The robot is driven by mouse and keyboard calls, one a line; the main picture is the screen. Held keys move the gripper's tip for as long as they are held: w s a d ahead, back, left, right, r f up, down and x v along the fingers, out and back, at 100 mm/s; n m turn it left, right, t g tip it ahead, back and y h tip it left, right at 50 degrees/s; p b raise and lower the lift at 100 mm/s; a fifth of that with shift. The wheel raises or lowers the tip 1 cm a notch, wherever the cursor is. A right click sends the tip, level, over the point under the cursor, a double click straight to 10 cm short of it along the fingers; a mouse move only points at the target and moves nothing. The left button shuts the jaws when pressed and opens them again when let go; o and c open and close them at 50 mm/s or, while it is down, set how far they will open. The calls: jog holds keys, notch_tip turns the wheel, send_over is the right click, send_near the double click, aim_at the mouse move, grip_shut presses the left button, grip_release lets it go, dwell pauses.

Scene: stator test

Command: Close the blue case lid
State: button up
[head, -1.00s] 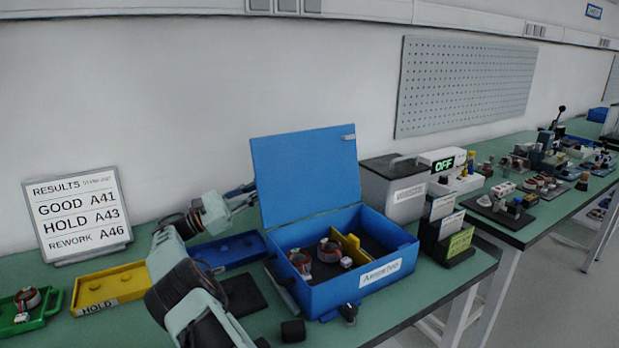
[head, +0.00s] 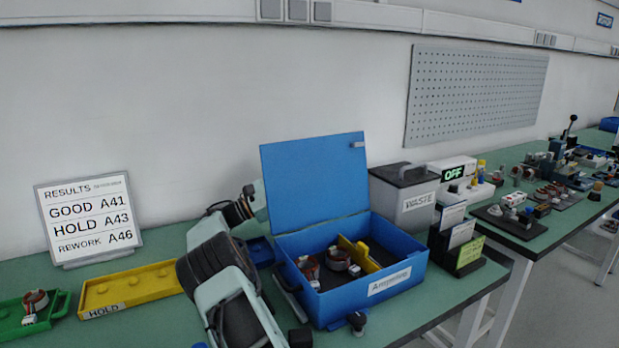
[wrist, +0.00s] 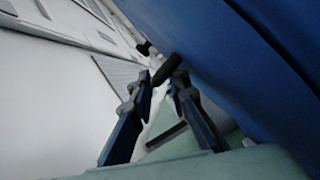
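The blue case (head: 340,300) sits on the green bench in the head view, with its lid (head: 314,178) standing up at the back, leaning slightly backwards. A small grey tab (head: 357,144) is at the lid's top right corner. The open case holds two copper-wound stators (head: 338,258) and a yellow divider (head: 358,254). My arm reaches along the left of the case, and my gripper is hidden behind the lid in the head view. In the wrist view my gripper (wrist: 162,82) is open beside a large blue surface. A dark cylindrical piece (wrist: 166,70) shows near the fingertips; contact is unclear.
A yellow HOLD tray (head: 130,289) and a green tray (head: 50,305) with a stator lie to the left. A grey waste bin (head: 405,200) and card holder (head: 457,243) stand close on the right. A results board (head: 90,218) stands at the back left.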

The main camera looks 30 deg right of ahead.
jog(key=shift+c, duration=0.5)
grip_shut()
jog(key=shift+s, duration=0.1)
